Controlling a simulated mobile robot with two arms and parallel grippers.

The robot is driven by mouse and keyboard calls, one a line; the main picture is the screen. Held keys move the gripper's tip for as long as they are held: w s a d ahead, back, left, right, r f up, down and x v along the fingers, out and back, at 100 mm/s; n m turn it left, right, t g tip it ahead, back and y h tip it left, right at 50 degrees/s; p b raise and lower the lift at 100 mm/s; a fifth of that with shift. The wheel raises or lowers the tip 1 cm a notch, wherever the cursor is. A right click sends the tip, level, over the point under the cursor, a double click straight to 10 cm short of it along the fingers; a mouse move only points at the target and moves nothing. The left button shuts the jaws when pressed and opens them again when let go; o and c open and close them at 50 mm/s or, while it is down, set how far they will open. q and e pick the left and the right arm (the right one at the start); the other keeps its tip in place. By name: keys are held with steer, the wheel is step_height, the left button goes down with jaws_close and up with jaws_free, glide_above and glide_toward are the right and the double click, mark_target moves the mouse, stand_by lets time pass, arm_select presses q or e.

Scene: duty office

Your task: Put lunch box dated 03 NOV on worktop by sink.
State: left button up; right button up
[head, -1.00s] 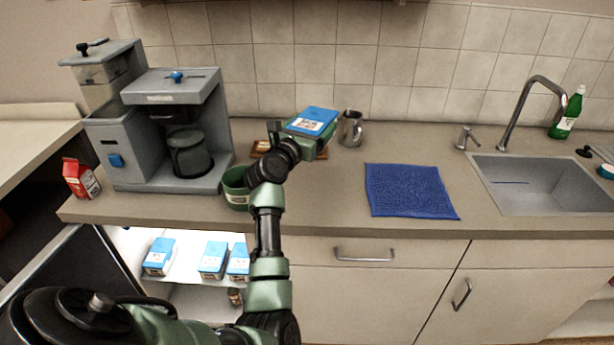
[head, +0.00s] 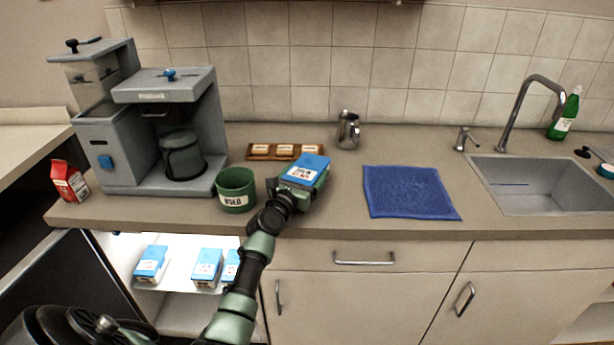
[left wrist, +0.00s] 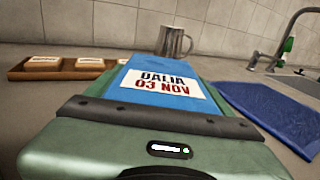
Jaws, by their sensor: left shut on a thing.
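The lunch box (head: 308,165) has a blue lid and a white label. In the left wrist view the lunch box (left wrist: 168,87) reads "DALIA 03 NOV". My left gripper (head: 300,183) is shut on it and holds it lid up over the worktop (head: 335,215), left of the blue cloth. I cannot tell whether the box touches the worktop. The sink (head: 545,186) is set into the worktop at the far right. My right gripper is not in view.
A blue cloth (head: 408,192) lies between the box and the sink. Other blue-lidded boxes (head: 151,264) sit in the lit compartment below. Bare worktop borders the cloth.

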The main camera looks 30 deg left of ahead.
arm_select(q)
steer(key=shift+r, duration=0.15)
steer(key=o, duration=1.7)
steer(key=shift+o, duration=0.2)
steer(key=shift+d, duration=0.1)
steer(key=s, duration=0.4)
steer(key=s+d, duration=0.1)
steer(key=s, duration=0.7)
steer(key=shift+d+p, duration=0.3)
steer(key=shift+d, duration=0.1)
